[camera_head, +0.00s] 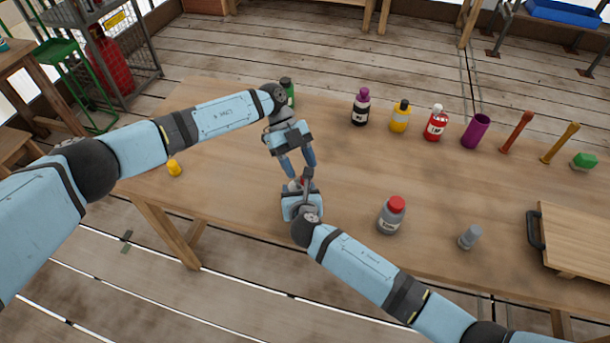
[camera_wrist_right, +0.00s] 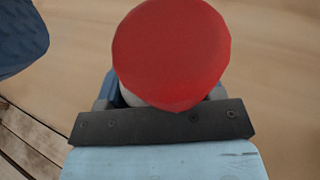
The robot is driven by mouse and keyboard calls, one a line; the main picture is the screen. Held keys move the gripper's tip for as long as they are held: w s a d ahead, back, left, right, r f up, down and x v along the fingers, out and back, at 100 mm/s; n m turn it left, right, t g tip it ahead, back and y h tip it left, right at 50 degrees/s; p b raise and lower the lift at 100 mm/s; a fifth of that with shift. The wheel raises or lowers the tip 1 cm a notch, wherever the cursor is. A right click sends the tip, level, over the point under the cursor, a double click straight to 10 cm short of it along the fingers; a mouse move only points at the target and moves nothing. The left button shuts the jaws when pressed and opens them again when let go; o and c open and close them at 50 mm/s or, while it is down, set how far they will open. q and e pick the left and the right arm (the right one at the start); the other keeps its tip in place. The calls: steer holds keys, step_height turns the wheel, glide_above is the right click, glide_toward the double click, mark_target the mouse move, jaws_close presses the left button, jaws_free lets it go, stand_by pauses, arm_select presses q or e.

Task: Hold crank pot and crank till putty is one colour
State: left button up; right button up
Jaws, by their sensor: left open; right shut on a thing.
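A small red-topped pot (camera_head: 299,184), which I take for the crank pot, stands near the table's front edge in the head view, mostly hidden by my grippers. In the right wrist view its round red top (camera_wrist_right: 172,52) fills the upper middle, with a bit of pale body under it. My right gripper (camera_head: 300,192) is shut on it from the front. My left gripper (camera_head: 298,176) points down from above, its fingers apart, right over the pot. A dark blue shape at the wrist view's upper left may be a left finger. Crank and putty cannot be made out.
On the wooden table (camera_head: 225,165), a grey jar with red lid (camera_head: 391,214) and a small grey cylinder (camera_head: 469,237) stand to the right. Several bottles, including a purple-capped one (camera_head: 361,106), line the back. A board (camera_head: 575,240) lies far right; a yellow piece (camera_head: 174,168) left.

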mark_target(302, 182)
arm_select(q)
steer(key=shift+x, duration=1.7)
steer(key=c, duration=0.9)
steer(key=shift+s+a+m+g+y, duration=0.1)
steer(key=shift+m+g+y, duration=0.15)
steer(key=shift+m+y, duration=0.5)
steer(key=shift+s+a+m+g+y, duration=0.2)
steer(key=shift+m+y, duration=0.25)
steer(key=shift+m, duration=0.5)
steer(key=shift+c, duration=0.2)
steer(key=shift+w, duration=0.15)
steer(key=o, duration=0.9)
steer(key=shift+o, duration=0.2)
